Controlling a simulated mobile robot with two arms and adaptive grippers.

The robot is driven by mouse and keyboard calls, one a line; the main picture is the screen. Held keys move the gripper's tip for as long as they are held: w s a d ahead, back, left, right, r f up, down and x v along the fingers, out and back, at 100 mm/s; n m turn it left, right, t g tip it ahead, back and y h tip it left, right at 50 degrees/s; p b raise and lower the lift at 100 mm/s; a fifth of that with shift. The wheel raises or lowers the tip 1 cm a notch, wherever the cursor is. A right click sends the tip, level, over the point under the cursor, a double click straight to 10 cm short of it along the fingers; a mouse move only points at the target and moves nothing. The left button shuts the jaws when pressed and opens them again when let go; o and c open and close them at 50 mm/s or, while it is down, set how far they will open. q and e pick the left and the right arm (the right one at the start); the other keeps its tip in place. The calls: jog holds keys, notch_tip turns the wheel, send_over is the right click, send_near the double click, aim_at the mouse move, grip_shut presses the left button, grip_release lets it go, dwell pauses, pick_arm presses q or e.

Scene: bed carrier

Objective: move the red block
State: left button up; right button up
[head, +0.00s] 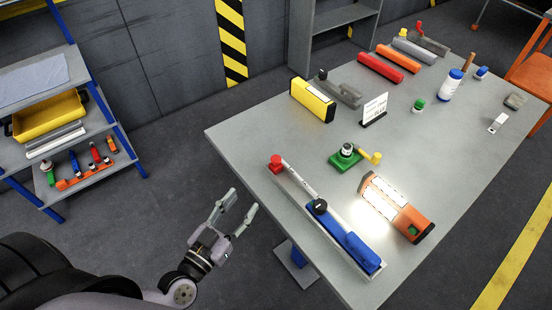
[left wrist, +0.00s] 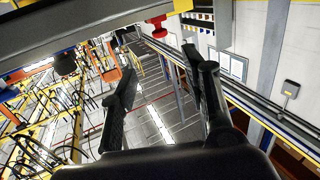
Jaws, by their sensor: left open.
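A red block (head: 388,67), long and low, lies on the grey table (head: 258,140) toward the back, well away from my gripper. An orange block (head: 399,58) lies just behind it. My left gripper (head: 241,205) is open and empty, off the table's left edge near the front. In the left wrist view my open fingers (left wrist: 160,58) have nothing between them, and a red knob-like part (left wrist: 157,26) shows beyond them near the top. I do not see the red block for certain in that view. My right gripper is not in view.
Near the gripper lies a long blue tool with a red knob (head: 276,162). An orange-and-white block (head: 396,207), a green-based item (head: 344,158), a small sign (head: 374,109) and a yellow block (head: 313,99) stand on the table. A shelf with a yellow tray (head: 47,115) is at left.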

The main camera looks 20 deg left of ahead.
aim_at(274, 163)
pick_arm(q)
jog(key=w+d, duration=0.1)
jog(key=w, duration=0.4)
jog(key=w+d+p, duration=0.1)
jog(key=w, duration=0.5)
jog(key=w+d, duration=0.1)
jog(key=w, duration=0.5)
jog(key=shift+d+f, duration=0.1)
jog(key=shift+d, duration=0.1)
jog(key=shift+s, duration=0.1)
jog(key=shift+c, duration=0.4)
grip_shut()
jog(key=shift+p, duration=0.3)
